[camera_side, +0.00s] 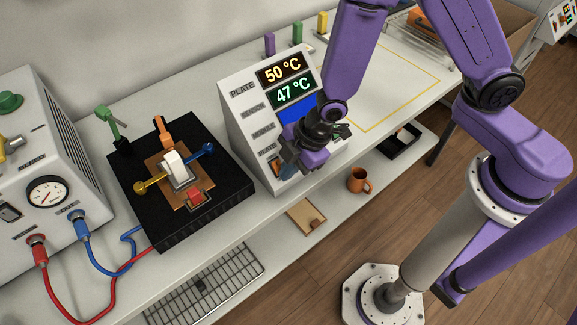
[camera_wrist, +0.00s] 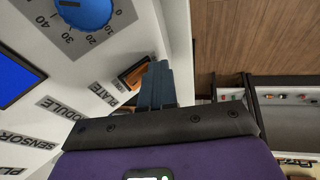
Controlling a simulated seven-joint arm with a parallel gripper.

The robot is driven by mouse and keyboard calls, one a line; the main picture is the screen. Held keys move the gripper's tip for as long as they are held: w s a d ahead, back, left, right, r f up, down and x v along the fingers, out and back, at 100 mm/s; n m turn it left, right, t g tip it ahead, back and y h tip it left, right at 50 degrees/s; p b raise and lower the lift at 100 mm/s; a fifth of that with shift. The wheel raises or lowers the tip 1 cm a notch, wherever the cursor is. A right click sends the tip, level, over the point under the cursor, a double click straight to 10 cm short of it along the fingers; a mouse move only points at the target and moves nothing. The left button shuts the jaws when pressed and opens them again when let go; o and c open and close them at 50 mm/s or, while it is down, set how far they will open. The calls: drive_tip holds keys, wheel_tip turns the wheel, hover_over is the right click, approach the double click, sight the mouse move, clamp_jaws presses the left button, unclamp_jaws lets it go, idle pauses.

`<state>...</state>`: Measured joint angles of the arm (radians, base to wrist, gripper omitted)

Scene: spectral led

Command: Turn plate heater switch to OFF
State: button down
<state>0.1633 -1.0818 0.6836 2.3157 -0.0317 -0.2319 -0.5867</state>
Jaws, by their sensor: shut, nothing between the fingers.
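The white control box (camera_side: 237,87) stands on the bench with a PLATE display reading 50 °C and a second display reading 47 °C. The plate heater switch (camera_wrist: 134,72) is an orange-lit rocker beside the PLATE label in the wrist view; it also shows low on the box front in the side view (camera_side: 278,170). My gripper (camera_wrist: 157,82) is shut and empty, its fingertips right beside the switch and partly covering it. I cannot tell whether they touch it. In the side view my gripper (camera_side: 300,162) hides much of the box's lower front.
A blue dial (camera_wrist: 84,12) sits on the same panel near a blue screen (camera_wrist: 12,75). A black platform (camera_side: 225,195) with a copper plate stands left of the box. An orange mug (camera_side: 359,181) is on the lower shelf. Open floor lies to the right.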

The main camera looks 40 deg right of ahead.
drive_tip(key=shift+r, duration=0.65)
drive_tip(key=v, duration=1.7)
drive_tip(key=shift+s+d+r, duration=0.1)
drive_tip(key=s+d+r+m+g+h, duration=0.1)
drive_tip(key=s+d+m, duration=0.4)
drive_tip(key=s+d, duration=0.8)
drive_tip(key=shift+s+d+r+g+h, duration=0.35)
drive_tip(key=shift+d+g+h, duration=0.25)
drive_tip(key=shift+d+h, duration=0.3)
drive_tip(key=shift+a, duration=0.1)
